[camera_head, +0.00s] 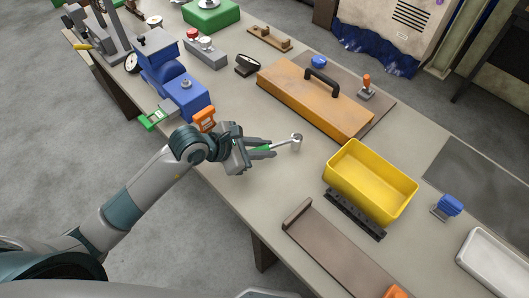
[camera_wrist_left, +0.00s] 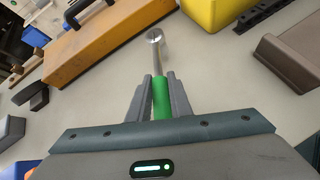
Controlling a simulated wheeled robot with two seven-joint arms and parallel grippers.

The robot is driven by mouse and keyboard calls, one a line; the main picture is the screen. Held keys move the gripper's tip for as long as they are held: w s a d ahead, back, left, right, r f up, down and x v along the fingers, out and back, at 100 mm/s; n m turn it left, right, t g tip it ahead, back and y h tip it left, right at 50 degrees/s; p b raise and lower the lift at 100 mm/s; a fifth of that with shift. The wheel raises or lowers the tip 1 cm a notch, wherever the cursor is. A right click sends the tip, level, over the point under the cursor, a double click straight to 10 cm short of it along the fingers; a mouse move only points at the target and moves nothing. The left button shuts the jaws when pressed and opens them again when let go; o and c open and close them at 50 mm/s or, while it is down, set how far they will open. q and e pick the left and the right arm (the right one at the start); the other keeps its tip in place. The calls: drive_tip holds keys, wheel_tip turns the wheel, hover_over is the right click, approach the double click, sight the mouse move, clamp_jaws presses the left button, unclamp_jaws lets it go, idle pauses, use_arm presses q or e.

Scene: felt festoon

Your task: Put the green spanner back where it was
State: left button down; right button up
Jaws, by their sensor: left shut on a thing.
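The green spanner has a green handle and a silver shaft with a round head (camera_head: 297,138). My left gripper (camera_head: 262,148) is shut on its green handle, over the workbench near its front edge. In the left wrist view the green handle (camera_wrist_left: 161,98) sits between the two grey fingers of my left gripper (camera_wrist_left: 160,97), and the silver head (camera_wrist_left: 154,36) points away from the gripper. I cannot tell whether the spanner touches the bench top. My right gripper is not in view.
An orange-brown case (camera_head: 315,98) with a black handle lies behind the spanner. A yellow bin (camera_head: 372,183) stands to the right, with a brown tray (camera_head: 335,255) in front. A blue vise (camera_head: 180,92) stands to the left. Bare bench (camera_head: 265,190) lies between.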

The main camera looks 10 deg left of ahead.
sight(264, 163)
use_arm(q)
wheel_tip(264, 163, down, 3)
drive_tip(key=shift+r+p, duration=0.15)
drive_tip(key=shift+p, duration=0.25)
drive_tip(key=shift+f+b, duration=0.3)
drive_tip(key=shift+f, duration=0.1)
drive_tip(key=shift+s+f, duration=0.1)
drive_tip(key=shift+s+a+f, duration=0.1)
drive_tip(key=shift+f, duration=0.2)
